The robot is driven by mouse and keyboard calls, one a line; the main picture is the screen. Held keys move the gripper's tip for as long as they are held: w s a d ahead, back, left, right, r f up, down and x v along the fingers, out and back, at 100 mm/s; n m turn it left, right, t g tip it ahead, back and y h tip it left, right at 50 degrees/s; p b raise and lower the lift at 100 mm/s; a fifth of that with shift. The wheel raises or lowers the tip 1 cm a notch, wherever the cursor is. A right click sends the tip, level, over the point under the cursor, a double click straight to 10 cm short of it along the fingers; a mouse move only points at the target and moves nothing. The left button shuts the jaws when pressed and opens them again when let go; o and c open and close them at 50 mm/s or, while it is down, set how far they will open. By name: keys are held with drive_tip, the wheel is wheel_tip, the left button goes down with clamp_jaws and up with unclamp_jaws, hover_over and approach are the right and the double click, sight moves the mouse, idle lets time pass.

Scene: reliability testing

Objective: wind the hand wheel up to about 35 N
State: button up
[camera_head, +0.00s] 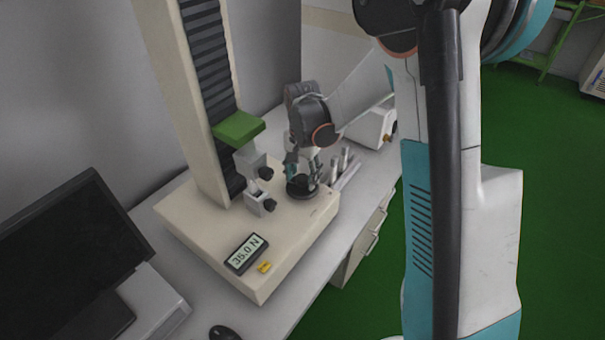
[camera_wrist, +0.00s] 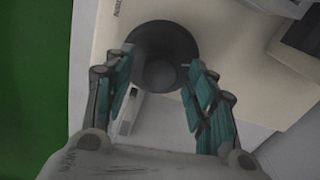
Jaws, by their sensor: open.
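The black hand wheel (camera_head: 302,187) sits on the base of the cream testing machine (camera_head: 185,214). It also shows as a dark round disc in the wrist view (camera_wrist: 165,38). The display (camera_head: 245,254) on the machine's base reads 36.0 N. My gripper (camera_head: 303,172) is over the hand wheel. In the wrist view, its two teal fingers (camera_wrist: 160,75) are spread apart, one on each side of the wheel's near part. The head view does not show clearly whether the fingers touch the wheel. The green crosshead (camera_head: 238,127) is on the column above the grey clamps (camera_head: 260,203).
A dark monitor (camera_head: 75,255) and a mouse (camera_head: 224,332) are on the bench to the left and front. Several grey cylinders (camera_head: 343,162) stand right of the wheel. A yellow label (camera_head: 265,267) is beside the display. Green floor (camera_head: 560,200) is open to the right.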

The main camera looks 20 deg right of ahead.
sight(303, 179)
wheel_tip(303, 179, up, 12)
idle(0.6)
drive_tip(key=s+r+n+t, duration=0.3)
drive_tip(key=s+n, duration=0.1)
drive_tip(key=s, duration=0.7)
drive_tip(key=s+r+n+t, duration=0.3)
drive_tip(key=s+n+t, duration=0.1)
drive_tip(key=s, duration=0.8)
drive_tip(key=shift+r+n, duration=0.25)
drive_tip(key=shift+n, duration=0.45)
drive_tip(key=shift+d, duration=0.1)
idle(0.8)
